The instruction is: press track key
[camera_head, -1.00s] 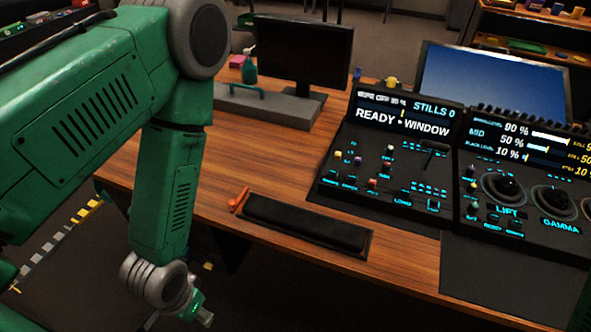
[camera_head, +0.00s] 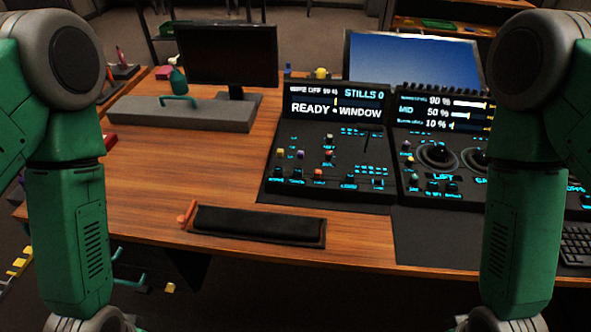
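The trackball panel stands on the wooden desk. Its left section (camera_head: 335,160) has a screen reading "READY WINDOW" and "STILLS 0" above small coloured knobs and cyan-lit keys. Its right section (camera_head: 425,165) has a level readout and dark trackballs, and my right arm covers part of it. The key labels are too small for me to tell which one is the track key. My two arms hang at the left and right sides of the view. Both grippers are below the bottom edge, out of sight.
A black padded wrist rest (camera_head: 258,226) with an orange item (camera_head: 187,213) at its left end lies near the desk's front edge. A dark monitor (camera_head: 228,55), a grey box (camera_head: 182,113) and a large blue screen (camera_head: 412,60) stand behind. The desk's left part (camera_head: 145,180) is clear.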

